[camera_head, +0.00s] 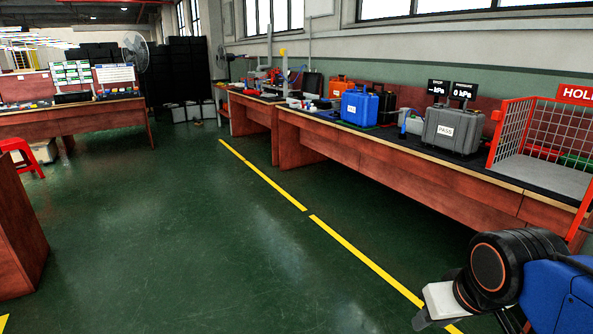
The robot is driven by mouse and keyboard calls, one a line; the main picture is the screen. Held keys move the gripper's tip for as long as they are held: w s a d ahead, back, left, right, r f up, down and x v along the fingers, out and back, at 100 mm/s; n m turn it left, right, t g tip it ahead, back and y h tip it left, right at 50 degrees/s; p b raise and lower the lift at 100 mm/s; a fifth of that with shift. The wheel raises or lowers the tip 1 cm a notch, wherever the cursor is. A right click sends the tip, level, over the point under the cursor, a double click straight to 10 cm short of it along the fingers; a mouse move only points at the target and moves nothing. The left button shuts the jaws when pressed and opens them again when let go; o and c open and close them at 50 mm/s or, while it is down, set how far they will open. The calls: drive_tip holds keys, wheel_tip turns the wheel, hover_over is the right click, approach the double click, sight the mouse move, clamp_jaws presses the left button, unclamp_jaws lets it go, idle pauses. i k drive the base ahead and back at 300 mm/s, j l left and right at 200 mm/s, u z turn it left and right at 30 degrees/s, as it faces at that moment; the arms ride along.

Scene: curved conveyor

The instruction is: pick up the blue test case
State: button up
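The blue test case (360,108) stands upright on the long workbench (395,154) at the right, around the middle of its length. A white label is on its front. My gripper (424,318) is at the lower right, over the floor in front of the bench, well apart from the case. Only part of it shows, and its fingers are cut off or hidden at the bottom edge.
A grey case (453,131) marked PASS stands right of the blue one, with kPa displays (451,89) behind. An orange case (341,87) is farther back. A red wire cage (545,130) marked HOLD stands at the right. Green floor (190,230) is clear beside a yellow line.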

sight(360, 109)
drive_tip(key=i, duration=3.7)
